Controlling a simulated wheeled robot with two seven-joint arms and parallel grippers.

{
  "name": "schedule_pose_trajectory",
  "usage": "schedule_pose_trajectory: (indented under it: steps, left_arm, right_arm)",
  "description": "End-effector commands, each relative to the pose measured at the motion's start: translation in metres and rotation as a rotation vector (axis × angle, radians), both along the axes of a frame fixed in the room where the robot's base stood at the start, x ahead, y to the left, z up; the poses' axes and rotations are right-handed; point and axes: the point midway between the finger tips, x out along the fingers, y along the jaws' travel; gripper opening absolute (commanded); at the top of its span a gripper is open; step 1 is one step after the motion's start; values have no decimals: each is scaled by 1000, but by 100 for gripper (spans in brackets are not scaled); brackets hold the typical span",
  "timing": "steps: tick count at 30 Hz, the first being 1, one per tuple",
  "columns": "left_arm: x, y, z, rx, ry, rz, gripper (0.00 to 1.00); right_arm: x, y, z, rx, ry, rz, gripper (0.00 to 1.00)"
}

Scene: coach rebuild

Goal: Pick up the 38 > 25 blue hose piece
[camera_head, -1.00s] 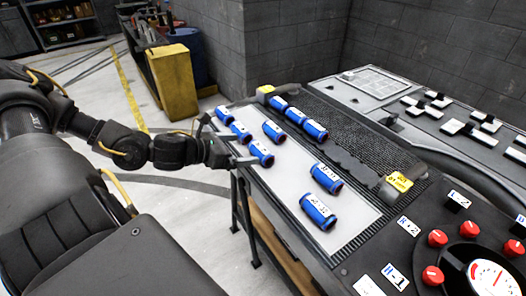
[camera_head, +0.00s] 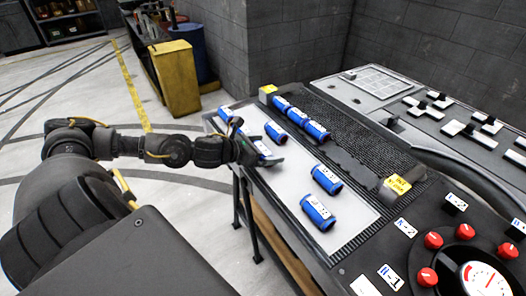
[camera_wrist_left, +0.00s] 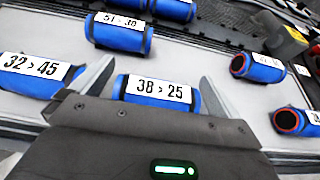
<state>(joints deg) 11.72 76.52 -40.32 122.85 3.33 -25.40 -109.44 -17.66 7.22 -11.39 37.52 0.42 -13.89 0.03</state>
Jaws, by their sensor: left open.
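The blue hose piece labelled 38 > 25 (camera_wrist_left: 158,90) lies on the white panel, between the two fingers of my left gripper (camera_wrist_left: 155,80) in the left wrist view. The fingers are open, one at each end of the piece, and gaps show beside it. The gripper body hides its near side. In the head view my left gripper (camera_head: 262,154) is over the left edge of the panel and mostly covers this piece (camera_head: 263,148). My right gripper does not show.
Two blue pieces (camera_head: 326,179) (camera_head: 318,212) lie nearer on the white panel (camera_head: 290,180).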

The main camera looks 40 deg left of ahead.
Motion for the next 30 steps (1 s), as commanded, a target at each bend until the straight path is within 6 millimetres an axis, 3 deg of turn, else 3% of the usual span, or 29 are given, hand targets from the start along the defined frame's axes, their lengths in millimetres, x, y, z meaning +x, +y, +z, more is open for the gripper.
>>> schedule_pose_trajectory:
  steps: [11,20,30]
  left_arm:
    - [8,-3,-4,1,1,-1,100]
    - [8,-3,-4,1,1,-1,61]
    - [9,-3,0,0,-1,-1,60]
  right_arm:
    - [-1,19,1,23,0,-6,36]
    - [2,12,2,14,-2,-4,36]
    - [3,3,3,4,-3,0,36]
